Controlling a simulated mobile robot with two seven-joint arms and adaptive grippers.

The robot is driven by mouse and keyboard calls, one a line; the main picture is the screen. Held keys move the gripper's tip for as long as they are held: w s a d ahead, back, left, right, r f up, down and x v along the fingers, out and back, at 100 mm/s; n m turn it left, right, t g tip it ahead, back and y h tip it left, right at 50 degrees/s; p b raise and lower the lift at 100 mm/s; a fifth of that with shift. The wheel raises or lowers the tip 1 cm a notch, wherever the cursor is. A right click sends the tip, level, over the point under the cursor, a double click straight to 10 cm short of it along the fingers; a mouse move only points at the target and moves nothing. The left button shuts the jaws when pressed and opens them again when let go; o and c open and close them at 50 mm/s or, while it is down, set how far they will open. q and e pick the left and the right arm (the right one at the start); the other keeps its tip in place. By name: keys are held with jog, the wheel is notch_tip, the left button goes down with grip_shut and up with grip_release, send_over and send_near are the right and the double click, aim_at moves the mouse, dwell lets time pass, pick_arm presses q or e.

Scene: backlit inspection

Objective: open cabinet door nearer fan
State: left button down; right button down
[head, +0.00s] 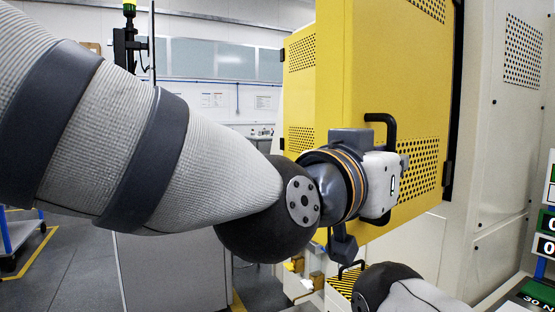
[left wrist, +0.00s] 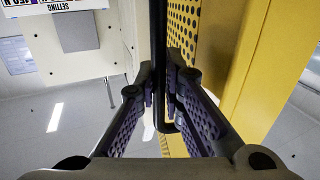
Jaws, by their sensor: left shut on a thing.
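A yellow cabinet door (head: 420,95) with perforated vents fills the centre right of the head view. It carries a black bar handle (head: 389,128), which also shows in the left wrist view (left wrist: 159,112). Black hinges sit along the door's right edge. My left gripper (head: 398,172) is at the handle; its fingertips are hard to make out there. In the left wrist view its two padded fingers (left wrist: 160,88) are shut on the handle, one on each side. No fan can be made out. My right gripper is out of view.
A cream cabinet wall (head: 500,130) stands right of the door. Signs (head: 546,222) stand at the far right edge. A yellow-black striped piece (head: 340,286) is low beneath my left gripper. A blue-framed cart (head: 18,240) stands far left, with open floor beside it.

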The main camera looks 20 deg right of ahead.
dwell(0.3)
pick_arm(q)
jog(key=c, duration=2)
grip_release()
jog(key=shift+o, duration=0.2)
jog(key=v, duration=1.2)
